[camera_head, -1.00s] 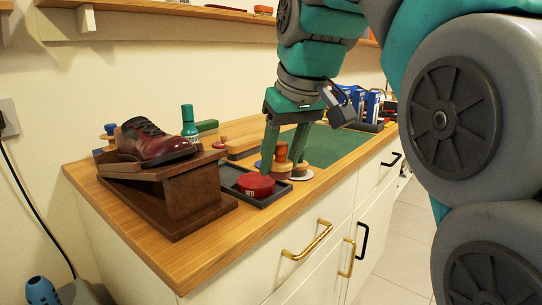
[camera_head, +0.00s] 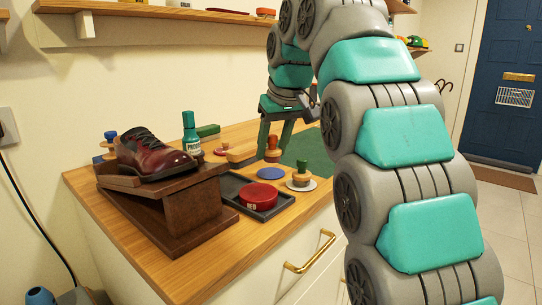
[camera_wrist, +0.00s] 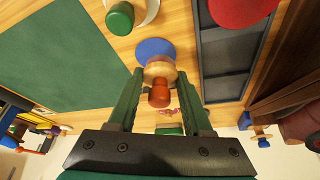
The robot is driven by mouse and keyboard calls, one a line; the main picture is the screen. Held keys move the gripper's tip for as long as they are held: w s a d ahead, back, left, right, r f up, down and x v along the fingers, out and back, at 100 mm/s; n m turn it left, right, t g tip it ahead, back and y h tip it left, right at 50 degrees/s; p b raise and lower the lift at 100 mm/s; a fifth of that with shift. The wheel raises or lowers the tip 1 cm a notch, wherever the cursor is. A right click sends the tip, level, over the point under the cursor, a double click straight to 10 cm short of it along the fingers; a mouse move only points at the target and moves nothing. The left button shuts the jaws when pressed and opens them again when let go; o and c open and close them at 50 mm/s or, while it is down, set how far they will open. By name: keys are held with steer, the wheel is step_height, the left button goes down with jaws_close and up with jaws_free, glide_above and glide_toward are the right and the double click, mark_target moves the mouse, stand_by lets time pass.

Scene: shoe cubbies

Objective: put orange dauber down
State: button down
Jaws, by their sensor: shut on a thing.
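The orange dauber has an orange knob and a round pale wooden base. It shows in the head view (camera_head: 272,146) and at the centre of the wrist view (camera_wrist: 158,95). My gripper (camera_head: 274,145) is shut on it, with one green finger on each side in the wrist view (camera_wrist: 158,90). A flat blue disc (camera_head: 270,173) lies bare on the counter, in front of the dauber in the head view. In the wrist view, the dauber's base overlaps the edge of the blue disc (camera_wrist: 154,47). I cannot tell how high the dauber's underside is.
A green-knobbed dauber (camera_head: 301,175) stands on a pale disc to the right. A dark tray (camera_head: 236,186) holds a red tin (camera_head: 258,196). A brown shoe (camera_head: 152,156) rests on a wooden stand. A green bottle (camera_head: 190,132) and green mat (camera_head: 303,148) are farther back.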

mark_target(271, 173)
steer(key=shift+w+a+f, duration=0.1)
steer(key=shift+w, duration=0.5)
steer(key=shift+w+a+f, duration=0.1)
steer(key=shift+w, duration=0.5)
steer(key=shift+f, duration=0.1)
steer(key=shift+f, duration=1.55)
steer(key=shift+f, duration=0.1)
steer(key=shift+f, duration=0.15)
steer(key=shift+c, duration=1.6)
jaws_free()
